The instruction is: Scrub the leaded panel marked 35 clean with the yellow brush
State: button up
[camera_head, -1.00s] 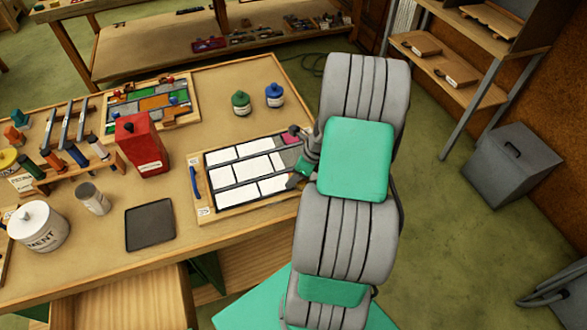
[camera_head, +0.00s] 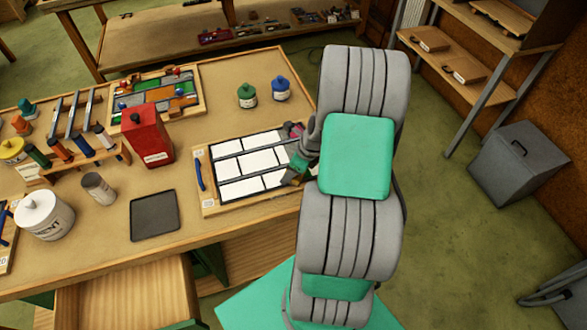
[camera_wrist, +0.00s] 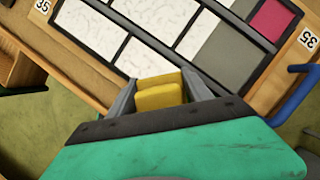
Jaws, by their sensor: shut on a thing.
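The leaded panel marked 35 lies flat in a wooden frame (camera_head: 209,205) on the bench, with dark lead lines. Most panes are white and streaky (camera_wrist: 155,15); a grey pane (camera_wrist: 237,53) and a magenta pane (camera_wrist: 270,18) sit at one end. Labels reading 35 (camera_wrist: 306,38) show on the frame. My gripper (camera_head: 298,170) is over the panel's right end in the head view. In the wrist view it is shut on the yellow brush (camera_wrist: 158,92), whose block shows between the fingers. Its bristles, and whether they touch the glass, are hidden.
A blue handle (camera_head: 199,176) sits on the frame's left side. A red canister (camera_head: 148,138), green bottle (camera_head: 247,96), blue bottle (camera_head: 280,89) and dark tray (camera_head: 155,216) stand around the panel. Another coloured panel (camera_head: 160,95) lies behind. Bench space beyond the bottles is clear.

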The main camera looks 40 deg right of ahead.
aim_at(273, 156)
jog(key=shift+w+a, duration=0.25)
jog(key=shift+a, duration=0.7)
jog(key=shift+w+d, duration=0.25)
jog(key=shift+w, duration=0.5)
jog(key=shift+w+d, duration=0.2)
jog(key=shift+w, duration=0.5)
jog(key=shift+w+d+b, duration=0.2)
jog(key=shift+w+b, duration=0.1)
jog(key=shift+w, duration=0.45)
jog(key=shift+w+d+b, duration=0.2)
jog(key=shift+w+b, duration=0.05)
jog(key=shift+w, duration=0.45)
jog(key=shift+w+d, duration=0.25)
jog(key=shift+w, duration=0.5)
jog(key=shift+w+d, duration=0.2)
jog(key=shift+w, duration=0.5)
